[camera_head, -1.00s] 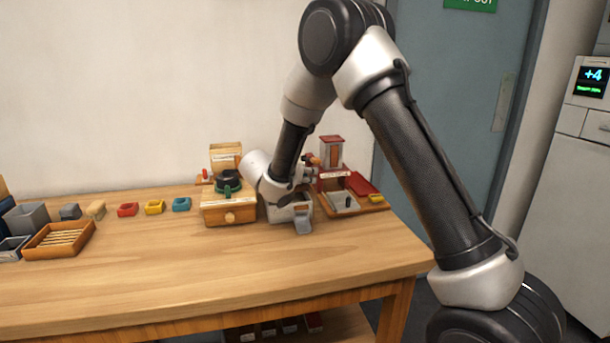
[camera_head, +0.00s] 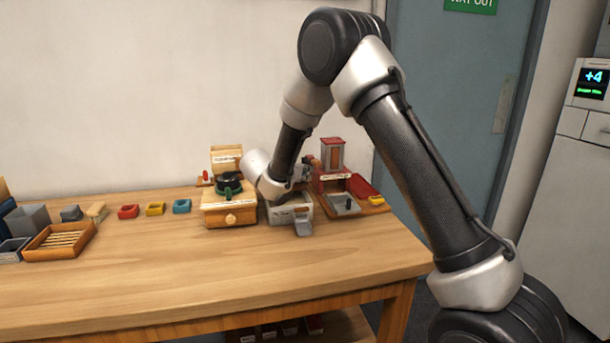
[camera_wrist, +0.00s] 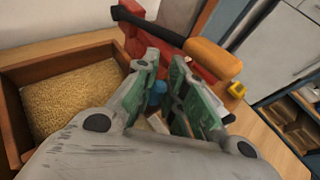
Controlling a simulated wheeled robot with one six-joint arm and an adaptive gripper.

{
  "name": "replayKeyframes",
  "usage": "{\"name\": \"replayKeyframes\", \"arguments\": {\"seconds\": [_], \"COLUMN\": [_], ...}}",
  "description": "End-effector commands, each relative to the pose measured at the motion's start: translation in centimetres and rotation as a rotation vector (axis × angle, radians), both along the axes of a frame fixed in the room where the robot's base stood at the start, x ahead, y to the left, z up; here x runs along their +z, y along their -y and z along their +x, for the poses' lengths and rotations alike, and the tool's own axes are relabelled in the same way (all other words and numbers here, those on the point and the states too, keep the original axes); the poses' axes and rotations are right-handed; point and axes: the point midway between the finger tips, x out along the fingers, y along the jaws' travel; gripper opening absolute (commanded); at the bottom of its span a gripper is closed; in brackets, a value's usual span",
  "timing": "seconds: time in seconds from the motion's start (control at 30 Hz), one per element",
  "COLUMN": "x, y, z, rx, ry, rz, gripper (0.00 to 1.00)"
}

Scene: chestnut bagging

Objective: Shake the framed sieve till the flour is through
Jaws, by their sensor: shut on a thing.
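A pale grey framed box (camera_head: 302,214), which looks like the framed sieve's unit, stands on the table at right of centre, with a small grey chute at its front. My gripper (camera_head: 289,194) is low over this box, partly hidden by my arm in the head view. In the wrist view my gripper (camera_wrist: 168,82) has its two green-padded fingers close together. A small blue part (camera_wrist: 158,92) shows between them; the rest of what they grip is hidden. I cannot see any flour or how much lies on the mesh.
A wooden mill box (camera_head: 229,214) stands close at left. A red-framed stand (camera_head: 332,155) and a tray are at right. In the wrist view a wooden box (camera_wrist: 15,110) holds yellow grain, and an orange handle (camera_wrist: 213,58) is near. The table front is clear.

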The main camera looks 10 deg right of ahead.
Motion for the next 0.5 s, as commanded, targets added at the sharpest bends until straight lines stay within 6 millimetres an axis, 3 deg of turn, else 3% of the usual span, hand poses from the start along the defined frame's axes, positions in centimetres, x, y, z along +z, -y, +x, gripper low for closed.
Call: {"name": "replayKeyframes", "arguments": {"seconds": [0.03,0.07,0.17,0.5], "x": [-0.27,-0.27,-0.27,-0.05], "y": [-0.16,-0.16,-0.18,-0.23], "z": [-0.07,-0.07,-0.08,-0.14], "rx": [0.004,0.004,0.004,0.003], "ry": [-0.005,-0.005,-0.005,-0.003], "rz": [0.002,0.002,0.002,0.001], "gripper": [0.0,0.16,0.35,0.35]}}
